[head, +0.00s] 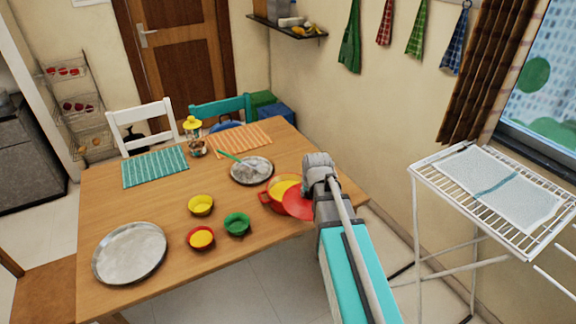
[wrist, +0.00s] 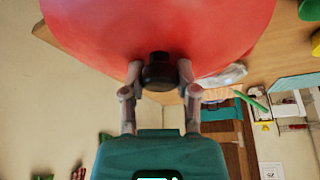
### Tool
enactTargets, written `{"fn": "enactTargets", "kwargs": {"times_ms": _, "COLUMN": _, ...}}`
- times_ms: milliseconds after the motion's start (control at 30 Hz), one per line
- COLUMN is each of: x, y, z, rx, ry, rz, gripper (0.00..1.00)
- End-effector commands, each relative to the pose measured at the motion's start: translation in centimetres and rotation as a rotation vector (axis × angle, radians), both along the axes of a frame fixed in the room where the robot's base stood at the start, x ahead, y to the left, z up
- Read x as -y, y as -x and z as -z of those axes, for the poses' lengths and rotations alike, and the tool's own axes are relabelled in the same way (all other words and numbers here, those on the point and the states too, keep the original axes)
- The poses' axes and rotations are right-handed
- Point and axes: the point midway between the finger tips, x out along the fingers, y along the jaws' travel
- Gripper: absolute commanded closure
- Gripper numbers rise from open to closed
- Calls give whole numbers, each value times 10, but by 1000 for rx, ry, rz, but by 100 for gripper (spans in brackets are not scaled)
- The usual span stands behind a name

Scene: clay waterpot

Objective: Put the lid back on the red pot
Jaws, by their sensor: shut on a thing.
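The red pot (head: 266,198) stands near the right front edge of the wooden table, with yellow contents showing at its open side. The round red lid (head: 298,206) overlaps the pot's right side in the head view. I cannot tell whether lid and pot touch. My gripper (wrist: 160,78) is shut on the lid's black knob (wrist: 160,70), one finger on each side. The lid also fills the top of the wrist view (wrist: 150,25). The pot is not visible there, and my arm hides the fingertips in the head view.
A plate (head: 242,173) with a green-handled utensil lies behind the pot. Green (head: 237,226), yellow (head: 201,206) and red (head: 201,241) bowls stand left of it. A large metal plate (head: 130,255) lies at the front left. A drying rack (head: 480,180) stands right of my arm.

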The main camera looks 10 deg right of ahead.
Motion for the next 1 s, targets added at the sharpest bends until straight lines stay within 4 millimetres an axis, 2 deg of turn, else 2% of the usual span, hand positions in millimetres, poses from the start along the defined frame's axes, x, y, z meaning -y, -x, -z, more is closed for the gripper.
{"fn": "enactTargets", "kwargs": {"times_ms": 167, "x": -2, "y": -5, "z": -1, "rx": 0, "ry": 0, "rz": -5, "gripper": 100}}
{"fn": "enactTargets", "kwargs": {"times_ms": 367, "x": -7, "y": -24, "z": -4, "rx": 0, "ry": 0, "rz": -21, "gripper": 100}}
{"fn": "enactTargets", "kwargs": {"times_ms": 800, "x": -29, "y": -99, "z": -14, "rx": 1, "ry": 0, "rz": -83, "gripper": 100}}
{"fn": "enactTargets", "kwargs": {"times_ms": 1000, "x": -39, "y": -124, "z": -18, "rx": 1, "ry": 0, "rz": -107, "gripper": 100}}
